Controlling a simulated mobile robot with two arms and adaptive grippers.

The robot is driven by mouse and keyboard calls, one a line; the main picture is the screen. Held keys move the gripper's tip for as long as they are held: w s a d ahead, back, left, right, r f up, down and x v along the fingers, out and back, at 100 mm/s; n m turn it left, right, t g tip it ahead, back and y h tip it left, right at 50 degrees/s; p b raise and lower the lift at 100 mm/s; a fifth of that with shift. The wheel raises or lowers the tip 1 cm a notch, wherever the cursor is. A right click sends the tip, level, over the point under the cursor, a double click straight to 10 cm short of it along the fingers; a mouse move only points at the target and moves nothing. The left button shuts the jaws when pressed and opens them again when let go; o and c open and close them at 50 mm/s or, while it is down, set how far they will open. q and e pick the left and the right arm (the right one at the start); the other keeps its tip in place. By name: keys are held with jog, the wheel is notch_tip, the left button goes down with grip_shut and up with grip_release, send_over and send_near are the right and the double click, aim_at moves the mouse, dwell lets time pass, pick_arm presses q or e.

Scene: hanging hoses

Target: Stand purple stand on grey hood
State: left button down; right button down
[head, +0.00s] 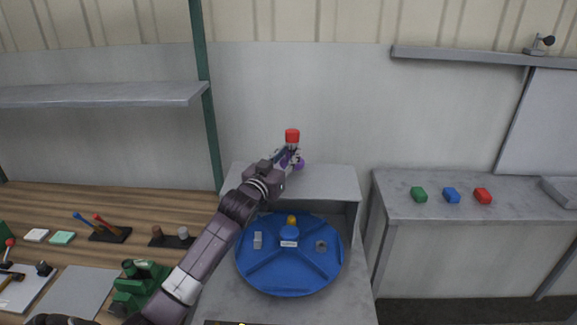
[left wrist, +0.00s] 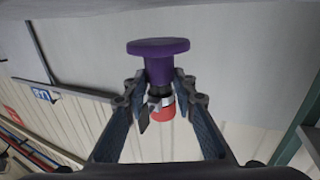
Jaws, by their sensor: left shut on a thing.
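The purple stand shows in the head view (head: 299,163) and in the left wrist view (left wrist: 159,62). It has a wide round purple base and a narrower stem, with a red piece (head: 292,135) at its other end. My left gripper (head: 289,158) is shut on the stem between them. The stand looks upright, red end up, over the back part of the grey hood (head: 325,180). I cannot tell whether its base touches the hood top. The fingers hide part of the stem. My right gripper is not in view.
A blue round tray (head: 290,280) with small items sits below and in front of the hood. The hood top right of the stand is bare. A grey bench (head: 430,208) with green, blue and red blocks stands right. A wooden bench (head: 100,205) with tools is left.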

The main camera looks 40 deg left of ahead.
pick_arm(q)
jog(key=shift+f, duration=1.9)
jog(key=c, duration=1.6)
grip_release()
jog(key=shift+f, duration=0.15)
jog(key=shift+r, duration=0.2)
jog(key=s+d+b, duration=0.1)
jog(key=s+d, duration=0.1)
jog(key=s, duration=1)
jog(key=shift+b, duration=0.4)
jog(key=shift+f, duration=0.1)
